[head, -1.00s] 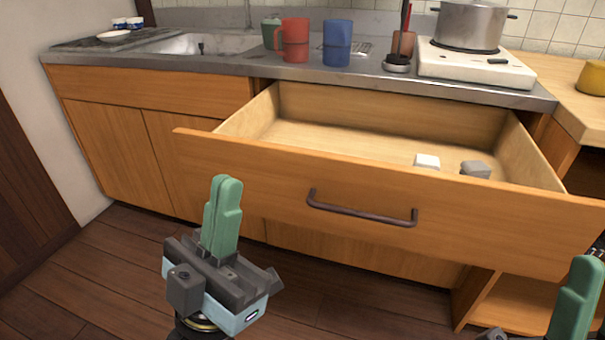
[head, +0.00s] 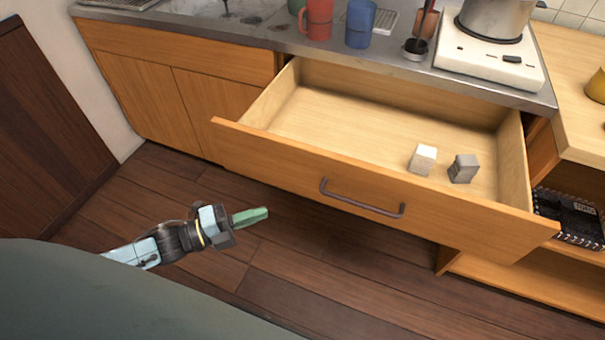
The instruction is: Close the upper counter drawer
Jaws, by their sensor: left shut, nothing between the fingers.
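The upper counter drawer (head: 290,168) is pulled far open. Its wooden front carries a dark bar handle (head: 362,204). Inside the drawer lie a white block (head: 423,159) and a grey block (head: 463,168), towards the right front. My left gripper (head: 262,214) is in front of and below the drawer front, left of the handle, apart from it. Its green fingers are shut with nothing between them and point right. My right gripper is not in view.
The counter above holds a red mug (head: 318,19), a blue mug (head: 360,24), a utensil holder (head: 416,48) and a white stove (head: 490,58) with a pot (head: 493,17). An open shelf with a dark basket (head: 570,216) stands at the right. Wooden floor (head: 300,265) is clear in front.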

